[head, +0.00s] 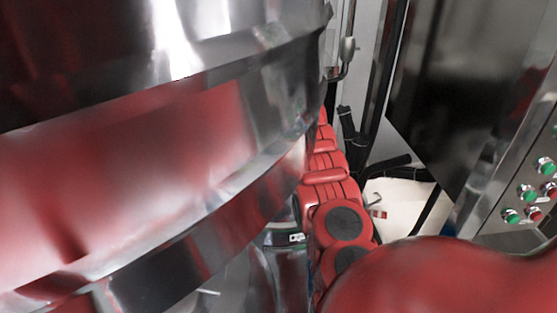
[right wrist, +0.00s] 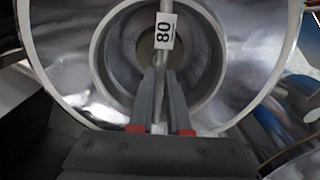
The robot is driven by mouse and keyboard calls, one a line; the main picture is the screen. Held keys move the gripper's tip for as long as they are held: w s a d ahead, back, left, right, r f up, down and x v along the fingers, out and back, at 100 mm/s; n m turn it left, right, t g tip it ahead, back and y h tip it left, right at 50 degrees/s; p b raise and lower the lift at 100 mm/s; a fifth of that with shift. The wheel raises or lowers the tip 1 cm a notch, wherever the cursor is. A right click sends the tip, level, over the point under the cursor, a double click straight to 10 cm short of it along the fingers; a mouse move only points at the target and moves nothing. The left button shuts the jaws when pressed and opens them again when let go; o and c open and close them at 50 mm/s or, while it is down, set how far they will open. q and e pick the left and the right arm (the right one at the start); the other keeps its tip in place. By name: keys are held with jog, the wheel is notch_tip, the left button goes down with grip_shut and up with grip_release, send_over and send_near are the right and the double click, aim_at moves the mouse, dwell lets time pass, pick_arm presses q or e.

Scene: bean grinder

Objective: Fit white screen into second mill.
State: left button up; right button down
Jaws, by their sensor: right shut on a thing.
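In the right wrist view my right gripper (right wrist: 160,122) is shut on a thin grey metal rod (right wrist: 166,62) with a white tag marked "80" (right wrist: 165,31). Behind the rod is a round shiny metal opening with a broad pale rim (right wrist: 52,75) and a smaller pale ring (right wrist: 103,62) inside it. I cannot tell which of these parts belong to the white screen and which to the mill. In the head view a large shiny metal drum (head: 130,150) fills the left and hides much behind it. Neither gripper shows clearly there.
On the right of the head view stand a dark glossy panel (head: 440,90) and a metal console with green and red buttons (head: 528,192). Dark cables (head: 392,165) and a pale surface (head: 400,205) lie beyond my red arm. Little free room shows beside the drum.

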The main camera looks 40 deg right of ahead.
jog(key=shift+w+r+p, duration=0.15)
jog(key=shift+r+p, duration=0.9)
jog(key=shift+r, duration=0.5)
jog(key=shift+s, duration=0.25)
jog(key=shift+p, duration=0.45)
jog(key=shift+w+f+b, duration=0.1)
jog(key=shift+f+b, duration=1.55)
jog(key=shift+f, duration=0.05)
jog(key=shift+s+a+f+b, duration=0.1)
jog(key=shift+s+f+b, duration=0.1)
jog(key=shift+f+b, duration=0.55)
jog(key=shift+s+a+f+b, duration=0.1)
jog(key=shift+s+f+b, duration=0.05)
jog(key=shift+f+b, duration=0.55)
jog(key=c, duration=0.8)
grip_release()
jog(key=shift+r, duration=0.15)
